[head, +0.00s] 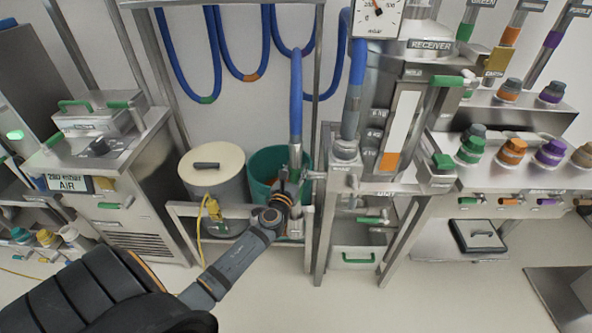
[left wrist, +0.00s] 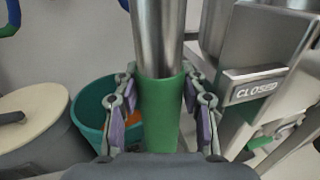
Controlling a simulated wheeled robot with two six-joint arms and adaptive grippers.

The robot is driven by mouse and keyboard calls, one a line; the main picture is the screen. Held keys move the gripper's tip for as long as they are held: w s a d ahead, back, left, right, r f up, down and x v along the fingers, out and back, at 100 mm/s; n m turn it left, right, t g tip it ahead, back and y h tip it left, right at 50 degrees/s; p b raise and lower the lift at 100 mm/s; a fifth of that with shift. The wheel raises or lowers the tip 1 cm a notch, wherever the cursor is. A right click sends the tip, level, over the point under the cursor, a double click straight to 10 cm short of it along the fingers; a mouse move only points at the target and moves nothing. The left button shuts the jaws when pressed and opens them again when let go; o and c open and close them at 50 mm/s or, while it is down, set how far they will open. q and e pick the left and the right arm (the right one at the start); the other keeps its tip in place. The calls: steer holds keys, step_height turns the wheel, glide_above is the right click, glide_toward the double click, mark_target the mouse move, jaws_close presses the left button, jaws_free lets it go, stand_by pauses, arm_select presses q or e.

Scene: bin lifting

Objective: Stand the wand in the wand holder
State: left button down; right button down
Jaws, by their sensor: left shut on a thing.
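The wand (head: 296,133) is a steel tube with a blue hose at its top, standing about upright in front of the teal bin. In the left wrist view the wand (left wrist: 159,35) has a green sleeve (left wrist: 161,115). My left gripper (head: 289,188) is shut on this sleeve; its fingers (left wrist: 161,115) press from both sides. My right gripper is not in view.
The teal bin (head: 265,165) and a cream-lidded drum (head: 212,167) stand behind a low steel rail (head: 185,208). The receiver (head: 407,60) and its steel frame are close on the right. The left wrist view shows a CLOSED plate (left wrist: 255,91). Floor in front is clear.

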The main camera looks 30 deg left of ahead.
arm_select(q)
steer(key=shift+f, duration=0.1)
stand_by(0.3)
steer(key=c, duration=0.7)
jaws_free()
steer(key=shift+s+d+f, duration=0.15)
steer(key=shift+s, duration=0.3)
steer(key=v, duration=1.1)
steer(key=shift+s, duration=0.1)
